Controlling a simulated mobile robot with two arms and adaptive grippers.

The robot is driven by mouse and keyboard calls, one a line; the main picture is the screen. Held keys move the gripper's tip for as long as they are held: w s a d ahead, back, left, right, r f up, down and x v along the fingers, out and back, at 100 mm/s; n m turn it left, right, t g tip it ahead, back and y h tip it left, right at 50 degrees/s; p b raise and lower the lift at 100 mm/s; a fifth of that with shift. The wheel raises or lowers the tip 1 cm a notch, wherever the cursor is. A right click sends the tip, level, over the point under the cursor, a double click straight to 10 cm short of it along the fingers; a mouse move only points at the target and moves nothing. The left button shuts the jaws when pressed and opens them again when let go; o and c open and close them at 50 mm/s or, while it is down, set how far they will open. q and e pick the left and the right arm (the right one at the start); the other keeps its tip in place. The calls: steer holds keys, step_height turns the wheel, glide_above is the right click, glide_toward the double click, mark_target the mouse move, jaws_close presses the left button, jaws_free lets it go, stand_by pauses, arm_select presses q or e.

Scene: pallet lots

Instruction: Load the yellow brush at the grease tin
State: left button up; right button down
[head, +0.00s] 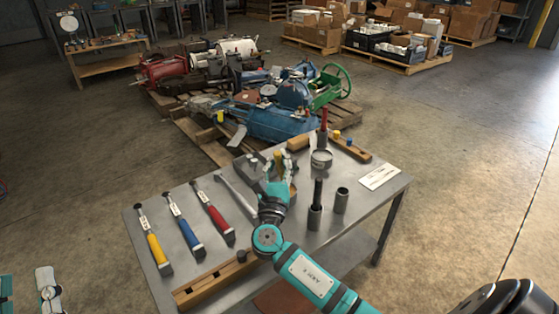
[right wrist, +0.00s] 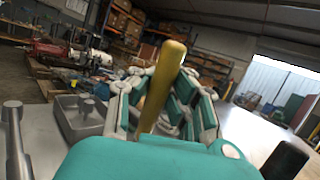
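My right gripper (head: 279,172) is above the back middle of the metal table, its fingers closed around the upright yellow handle of the yellow brush (head: 278,156). In the right wrist view the yellow brush (right wrist: 162,85) stands between the fingers (right wrist: 165,100), slightly tilted; its lower end is hidden.
Yellow, blue and red-handled tools (head: 183,228) lie at the table's left. Dark cylinders (head: 341,201), a white card (head: 380,177), a grey tray (right wrist: 70,125) and a front wooden rack (head: 205,287) also occupy the table.

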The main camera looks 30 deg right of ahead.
arm_select(q)
steer(key=shift+s+r+t+h, duration=0.3)
steer(key=shift+s+r, duration=0.15)
steer(key=shift+r, duration=0.05)
arm_select(e)
steer(key=shift+f, duration=0.25)
arm_select(q)
steer(key=shift+s+a+r+t+b, duration=0.15)
steer(key=shift+s+r+t+b, duration=0.2)
steer(key=shift+s+r+t, duration=0.25)
arm_select(e)
steer(key=shift+f, duration=0.3)
stand_by(0.8)
